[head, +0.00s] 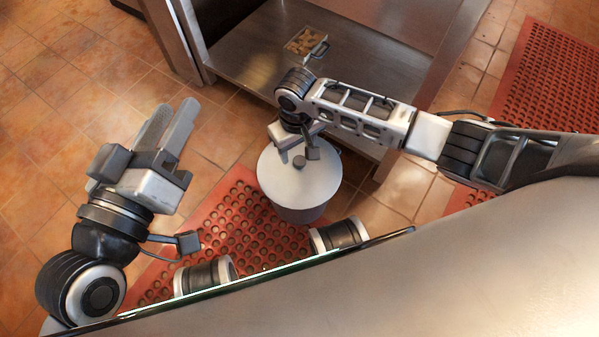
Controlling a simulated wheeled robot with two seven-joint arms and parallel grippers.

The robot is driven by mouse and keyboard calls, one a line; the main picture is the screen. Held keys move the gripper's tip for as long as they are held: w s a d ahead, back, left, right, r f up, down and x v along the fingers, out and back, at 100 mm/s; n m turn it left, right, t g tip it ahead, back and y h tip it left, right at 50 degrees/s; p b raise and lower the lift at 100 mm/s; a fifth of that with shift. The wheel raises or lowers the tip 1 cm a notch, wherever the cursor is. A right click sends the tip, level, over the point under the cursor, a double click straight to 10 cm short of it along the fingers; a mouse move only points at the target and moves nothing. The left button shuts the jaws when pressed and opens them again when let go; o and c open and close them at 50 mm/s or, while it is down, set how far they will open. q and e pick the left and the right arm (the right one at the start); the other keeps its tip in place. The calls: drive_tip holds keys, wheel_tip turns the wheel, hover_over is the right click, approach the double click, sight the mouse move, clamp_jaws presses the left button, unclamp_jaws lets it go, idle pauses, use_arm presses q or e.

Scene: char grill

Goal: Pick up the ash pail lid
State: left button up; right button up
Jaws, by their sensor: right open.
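The ash pail (293,212) is a grey round bucket standing on the floor at the centre, partly over the red mat. Its flat grey lid (282,180) sits on top, with a small dark knob (299,162) near the lid's far side. My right gripper (302,148) is over the far part of the lid, pointing down, open, close to the knob. Whether a finger touches the knob cannot be told, and its wrist hides part of the fingers. My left gripper (172,120) is left of the pail, away from it, with its fingers side by side; nothing shows between them.
A stainless steel table with a lower shelf (360,40) stands just behind the pail; a small pan with a handle (306,43) is on it. Red perforated mats lie under the pail (222,215) and at the right (550,85). Tiled floor at the left is clear.

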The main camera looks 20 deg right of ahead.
sight(299, 160)
drive_tip(key=shift+f, duration=0.85)
drive_tip(key=shift+d+f+b, duration=0.1)
drive_tip(key=shift+f+b, duration=0.4)
drive_tip(key=shift+b, duration=0.2)
drive_tip(key=f+b, duration=0.3)
drive_tip(key=f, duration=0.1)
drive_tip(key=shift+d+f, duration=0.1)
drive_tip(key=shift+d, duration=0.1)
use_arm(q)
wheel_tip(299, 160, up, 9)
drive_tip(key=w+m+t+h, duration=0.1)
drive_tip(key=m+t+h, duration=0.3)
drive_tip(key=m, duration=0.4)
drive_tip(key=shift+a+h, duration=0.35)
drive_tip(key=shift+h, duration=0.35)
use_arm(e)
drive_tip(key=shift+w, duration=0.1)
drive_tip(key=c, duration=1.2)
